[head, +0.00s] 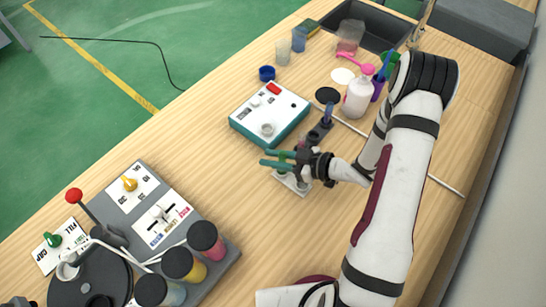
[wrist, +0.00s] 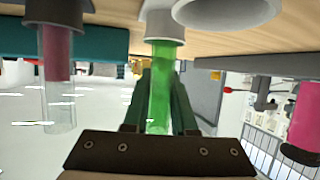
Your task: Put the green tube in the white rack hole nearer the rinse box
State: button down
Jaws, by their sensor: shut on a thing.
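My gripper (head: 268,159) has green fingers and is low over the white rack (head: 291,184). In the wrist view, where the table is at the top, the gripper (wrist: 161,78) is shut on the green tube (wrist: 160,95). The tube's table-side end meets a pale round socket (wrist: 163,26); how deep it sits inside I cannot tell. A second, wider-looking pale socket (wrist: 228,10) is beside it on the right. The box with a teal body and white top (head: 269,112), likely the rinse box, is behind the gripper; its teal edge (wrist: 105,42) is left of the tube in the wrist view.
A clear tube with pink contents (wrist: 57,75) stands in a dark socket at left in the wrist view. A dark holder with a blue item (head: 327,114) stands beyond the gripper. A white bottle (head: 357,98) stands behind. A grey panel (head: 150,200) with jars is front left.

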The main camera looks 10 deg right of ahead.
jog(key=shift+f, duration=0.25)
jog(key=shift+f, duration=0.1)
jog(key=c, duration=0.7)
grip_release()
